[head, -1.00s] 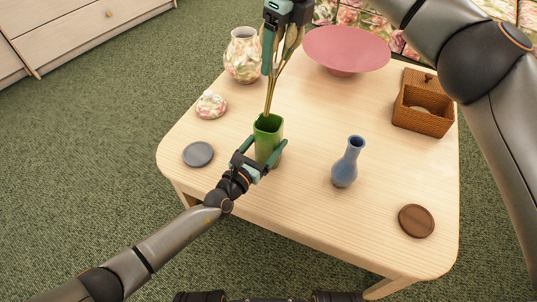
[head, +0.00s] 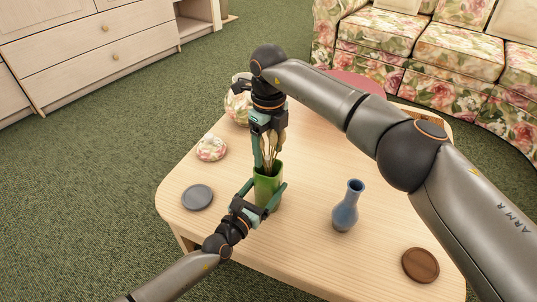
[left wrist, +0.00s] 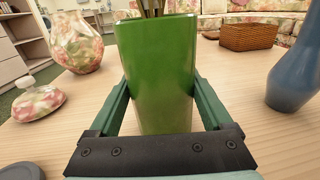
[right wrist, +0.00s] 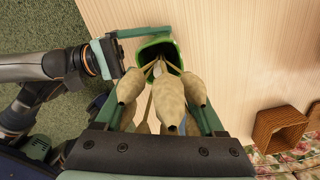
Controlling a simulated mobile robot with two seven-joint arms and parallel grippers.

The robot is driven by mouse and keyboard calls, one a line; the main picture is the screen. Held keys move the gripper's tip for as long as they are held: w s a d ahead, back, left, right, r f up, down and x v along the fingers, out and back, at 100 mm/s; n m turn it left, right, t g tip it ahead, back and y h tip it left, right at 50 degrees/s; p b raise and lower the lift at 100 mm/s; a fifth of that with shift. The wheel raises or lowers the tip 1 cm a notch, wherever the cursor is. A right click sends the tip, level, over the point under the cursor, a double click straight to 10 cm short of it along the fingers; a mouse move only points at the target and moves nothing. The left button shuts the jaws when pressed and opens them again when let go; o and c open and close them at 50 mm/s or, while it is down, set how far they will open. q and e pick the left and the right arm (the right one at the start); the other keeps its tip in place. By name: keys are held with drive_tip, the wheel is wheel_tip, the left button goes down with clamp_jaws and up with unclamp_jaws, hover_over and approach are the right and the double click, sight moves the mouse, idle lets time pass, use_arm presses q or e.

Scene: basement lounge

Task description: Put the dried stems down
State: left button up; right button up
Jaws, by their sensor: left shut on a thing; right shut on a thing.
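The green vase (head: 268,188) stands upright on the table. My left gripper (head: 262,203) is shut on it from the front, with a finger on either side; it fills the left wrist view (left wrist: 158,75). My right gripper (head: 268,152) is above the vase, pointing down, shut on the dried stems. The dried stems (head: 271,158) have pale bulbous heads, seen close in the right wrist view (right wrist: 168,100). Their lower ends go into the mouth of the vase. How deep they reach inside is hidden.
On the wooden table (head: 305,215) stand a blue vase (head: 345,212), a grey coaster (head: 197,197), a brown coaster (head: 420,264), a floral lidded jar (head: 211,148) and a floral vase (head: 236,108).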

drive_tip(key=shift+f, duration=0.85)
drive_tip(key=shift+f, duration=0.1)
drive_tip(key=o, duration=1.3)
wheel_tip(320, 180, up, 12)
drive_tip(key=shift+r, duration=0.15)
use_arm(q)
drive_tip(key=o, duration=1.5)
drive_tip(key=shift+c, duration=0.2)
